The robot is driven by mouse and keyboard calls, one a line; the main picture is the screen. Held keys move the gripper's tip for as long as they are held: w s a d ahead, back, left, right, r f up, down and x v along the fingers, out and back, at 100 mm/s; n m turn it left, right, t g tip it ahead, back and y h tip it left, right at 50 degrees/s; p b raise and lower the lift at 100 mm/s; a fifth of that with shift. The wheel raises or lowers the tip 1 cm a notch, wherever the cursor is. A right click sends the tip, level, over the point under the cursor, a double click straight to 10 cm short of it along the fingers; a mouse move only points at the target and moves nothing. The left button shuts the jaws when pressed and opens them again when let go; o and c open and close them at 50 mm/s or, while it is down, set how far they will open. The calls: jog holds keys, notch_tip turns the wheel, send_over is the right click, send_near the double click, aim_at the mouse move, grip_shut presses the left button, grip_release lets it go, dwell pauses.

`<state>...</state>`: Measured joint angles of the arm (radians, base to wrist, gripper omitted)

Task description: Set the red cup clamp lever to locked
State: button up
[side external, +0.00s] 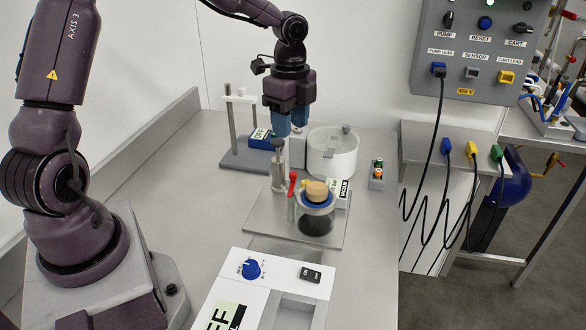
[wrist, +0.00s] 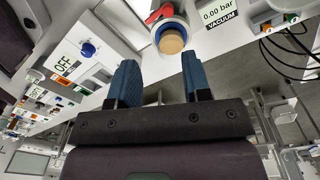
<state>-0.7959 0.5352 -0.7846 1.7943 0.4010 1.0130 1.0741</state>
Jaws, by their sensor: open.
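The red clamp lever (side external: 293,182) stands roughly upright beside the cup in the side view; in the wrist view the red lever (wrist: 161,12) shows at the top edge, partly cut off. The cup (side external: 316,222) is dark and glassy, with a blue ring and a tan round stopper (side external: 317,190) on top. The stopper also shows in the wrist view (wrist: 173,42). My gripper (side external: 290,127) is open and empty, with blue fingers pointing down, above and behind the lever and apart from it. I cannot read any lock marking.
A metal post (side external: 279,165) stands close to the lever. A white round tank (side external: 332,153) is behind the cup, and a vacuum display (wrist: 219,14) is beside it. A white control box (side external: 270,290) with a blue knob is in front. Bare bench lies left of the plate.

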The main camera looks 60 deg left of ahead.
aim_at(293, 173)
jog(key=f+m, duration=0.1)
jog(key=f, duration=0.3)
jog(key=f+m, duration=0.1)
jog(key=f, duration=0.3)
jog(key=f+m, duration=0.1)
jog(key=f, duration=0.3)
jog(key=shift+w+a, duration=0.15)
jog(key=shift+w, duration=0.25)
grip_shut()
